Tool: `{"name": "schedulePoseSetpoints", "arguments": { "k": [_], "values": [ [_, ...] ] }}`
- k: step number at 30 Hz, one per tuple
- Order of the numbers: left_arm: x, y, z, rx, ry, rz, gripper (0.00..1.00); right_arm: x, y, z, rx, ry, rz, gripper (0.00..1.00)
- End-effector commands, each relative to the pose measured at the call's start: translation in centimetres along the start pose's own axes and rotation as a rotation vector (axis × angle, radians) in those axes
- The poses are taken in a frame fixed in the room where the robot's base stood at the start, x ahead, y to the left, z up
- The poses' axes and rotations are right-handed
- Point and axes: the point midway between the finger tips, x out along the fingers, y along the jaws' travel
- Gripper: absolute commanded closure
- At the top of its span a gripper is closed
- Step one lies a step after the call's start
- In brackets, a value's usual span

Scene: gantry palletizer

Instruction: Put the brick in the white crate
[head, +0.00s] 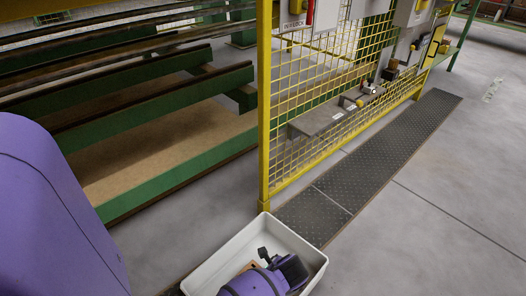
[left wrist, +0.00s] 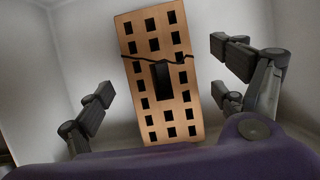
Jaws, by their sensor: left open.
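The white crate (head: 311,254) stands at the bottom of the head view, cut off by the picture's lower edge. The brick (left wrist: 160,120) is tan-orange with rows of dark square holes and a dark jagged line across it. It is inside the crate, with white walls around it in the left wrist view; only a small piece shows in the head view. My left gripper (head: 265,261) is down in the crate. In the left wrist view its open fingers (left wrist: 162,80) stand on either side of the brick, apart from it. My right gripper is not in view.
A yellow mesh fence (head: 320,90) with its post stands just behind the crate. A dark tread-plate strip (head: 370,165) runs along the fence. Green-framed conveyor beams (head: 150,180) lie to the left. The grey floor (head: 440,210) on the right is clear.

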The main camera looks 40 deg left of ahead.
Motion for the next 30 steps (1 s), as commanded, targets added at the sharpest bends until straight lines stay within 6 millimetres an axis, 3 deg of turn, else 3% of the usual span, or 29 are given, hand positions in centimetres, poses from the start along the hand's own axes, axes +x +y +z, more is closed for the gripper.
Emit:
{"name": "schedulePoseSetpoints", "arguments": {
  "k": [1,6,15,21,30],
  "values": [
    [-1.5,-0.1,-0.2,-0.003,0.008,-0.002,0.11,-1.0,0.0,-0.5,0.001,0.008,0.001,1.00],
    [-5.3,-0.2,-0.1,-0.004,0.009,-0.005,0.11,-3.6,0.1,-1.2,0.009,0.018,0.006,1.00],
    [-10.4,-0.1,-0.2,-0.001,0.007,-0.003,0.11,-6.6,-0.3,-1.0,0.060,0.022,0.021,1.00],
    [-11.4,0.0,-0.2,-0.001,0.005,0.000,0.11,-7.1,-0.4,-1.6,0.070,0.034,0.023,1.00],
    [-11.4,0.0,-0.2,0.001,0.004,0.000,0.11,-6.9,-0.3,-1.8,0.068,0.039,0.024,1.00]
  ]
}}
